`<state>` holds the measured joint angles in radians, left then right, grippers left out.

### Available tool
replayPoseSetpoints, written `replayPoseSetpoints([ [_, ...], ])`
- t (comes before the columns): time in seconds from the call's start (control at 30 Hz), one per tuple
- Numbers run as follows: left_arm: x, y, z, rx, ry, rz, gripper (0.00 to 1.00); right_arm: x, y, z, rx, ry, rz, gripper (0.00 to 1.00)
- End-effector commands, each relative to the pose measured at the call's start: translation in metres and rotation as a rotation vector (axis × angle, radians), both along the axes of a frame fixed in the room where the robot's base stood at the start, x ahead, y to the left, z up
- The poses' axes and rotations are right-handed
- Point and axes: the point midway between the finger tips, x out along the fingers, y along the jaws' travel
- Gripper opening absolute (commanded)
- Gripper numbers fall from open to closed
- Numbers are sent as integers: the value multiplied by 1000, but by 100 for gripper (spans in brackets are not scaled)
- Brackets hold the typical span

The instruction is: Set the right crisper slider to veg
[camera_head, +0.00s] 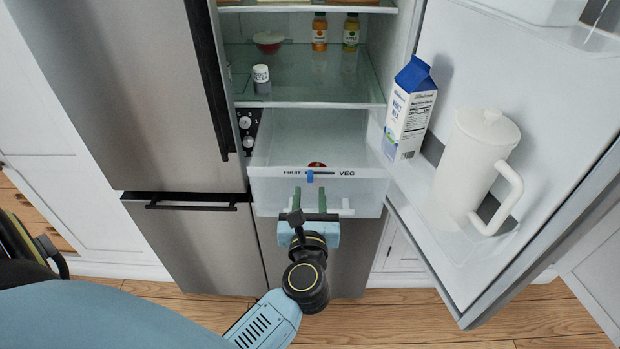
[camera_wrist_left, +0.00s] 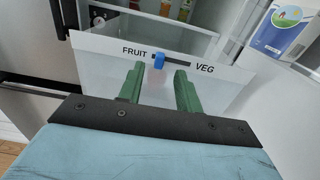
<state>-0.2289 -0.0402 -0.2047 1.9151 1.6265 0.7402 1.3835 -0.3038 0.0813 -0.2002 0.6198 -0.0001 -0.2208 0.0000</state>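The crisper drawer (camera_head: 270,192) is a clear bin in the open fridge, with a slider track on its front between the words FRUIT and VEG. The blue slider tab (camera_head: 310,176) is at the FRUIT end of the track. It also shows in the left wrist view (camera_wrist_left: 159,61). My left gripper (camera_head: 310,194) is open in front of the drawer, just below the track. In the left wrist view its green fingers (camera_wrist_left: 157,78) are spread, with the tab beyond and between their tips. No contact with the tab is visible. My right gripper is not in view.
The open fridge door (camera_head: 545,130) stands at the right, holding a milk carton (camera_head: 409,108) and a white pitcher (camera_head: 474,165). A glass shelf (camera_head: 320,85) above the drawer bears a small white container (camera_head: 261,78). A closed steel door (camera_head: 110,90) is at the left.

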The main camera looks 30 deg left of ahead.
Motion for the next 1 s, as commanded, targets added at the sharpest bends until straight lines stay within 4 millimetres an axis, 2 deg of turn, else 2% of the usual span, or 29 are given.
replayPoseSetpoints([
  [0.1,19,12,2,3,-2,0,35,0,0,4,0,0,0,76],
  [0.3,36,22,0,2,0,-2,35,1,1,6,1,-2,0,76],
  [0.67,40,24,-1,2,1,-1,35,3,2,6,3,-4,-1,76],
  [0.9,40,24,-1,2,1,-1,3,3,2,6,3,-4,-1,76],
  [0.93,40,24,-1,2,1,-1,0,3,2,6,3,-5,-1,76],
  [1.0,39,24,-1,2,1,-1,0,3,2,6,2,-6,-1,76],
])
